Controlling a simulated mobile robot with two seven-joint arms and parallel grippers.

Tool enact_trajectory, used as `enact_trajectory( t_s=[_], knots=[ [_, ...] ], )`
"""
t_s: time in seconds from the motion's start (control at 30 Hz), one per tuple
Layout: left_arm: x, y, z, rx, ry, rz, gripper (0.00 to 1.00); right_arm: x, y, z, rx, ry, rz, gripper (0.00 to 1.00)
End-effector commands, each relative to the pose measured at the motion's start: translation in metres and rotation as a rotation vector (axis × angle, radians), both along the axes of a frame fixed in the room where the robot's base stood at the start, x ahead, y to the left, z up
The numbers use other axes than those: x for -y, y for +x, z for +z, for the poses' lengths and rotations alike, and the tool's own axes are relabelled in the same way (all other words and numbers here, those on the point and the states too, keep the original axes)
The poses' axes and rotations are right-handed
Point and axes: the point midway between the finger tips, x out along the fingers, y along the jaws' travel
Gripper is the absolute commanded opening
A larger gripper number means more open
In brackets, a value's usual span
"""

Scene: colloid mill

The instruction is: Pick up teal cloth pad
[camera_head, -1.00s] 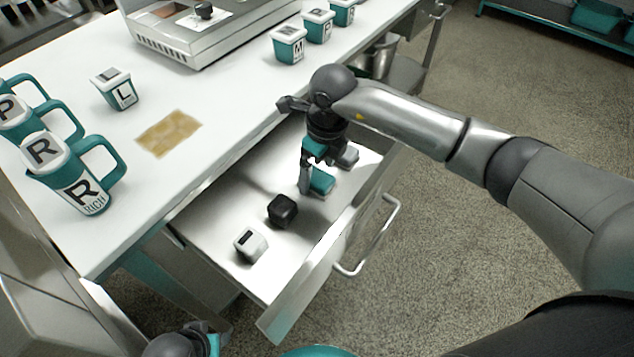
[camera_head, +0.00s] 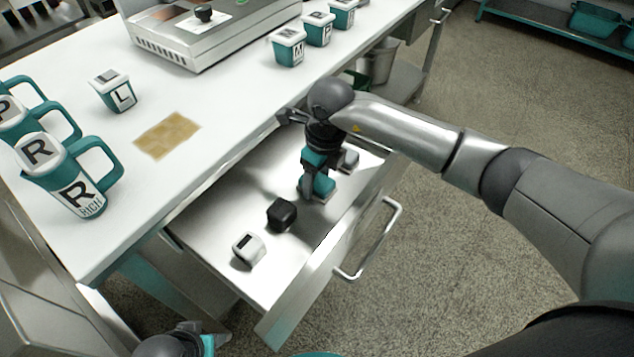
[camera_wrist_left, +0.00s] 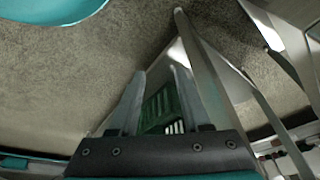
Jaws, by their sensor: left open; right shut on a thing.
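The teal cloth pad (camera_head: 323,186) is in the open drawer (camera_head: 215,219), towards its right end. My right gripper (camera_head: 314,190) reaches down into the drawer from above and is shut on the pad. Its fingers partly hide the pad, and I cannot tell whether the pad still touches the drawer floor. My left gripper (camera_wrist_left: 158,105) is open and empty in the left wrist view, low beside the drawer.
A black block (camera_head: 281,214) and a white block (camera_head: 248,249) lie in the drawer left of the pad. The drawer handle (camera_head: 375,240) sticks out in front. On the worktop stand a teal R jug (camera_head: 75,190), an L cup (camera_head: 116,92) and a yellowish mat (camera_head: 168,136).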

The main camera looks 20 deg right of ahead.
Motion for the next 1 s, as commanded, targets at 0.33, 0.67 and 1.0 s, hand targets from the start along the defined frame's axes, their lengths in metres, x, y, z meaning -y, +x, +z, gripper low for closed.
enact_trajectory(
  t_s=[0.33,0.67,1.0],
  knots=[
    [0.000,0.000,0.000,0.000,0.000,0.000,0.47,0.000,0.000,0.000,0.000,0.000,0.000,0.09],
    [0.000,0.000,0.000,-0.001,0.000,0.000,0.47,0.000,0.000,0.002,0.001,-0.001,0.000,0.08],
    [-0.003,-0.011,-0.023,-0.042,0.008,0.000,0.47,0.001,0.001,0.036,0.004,-0.001,0.000,0.08]
  ],
)
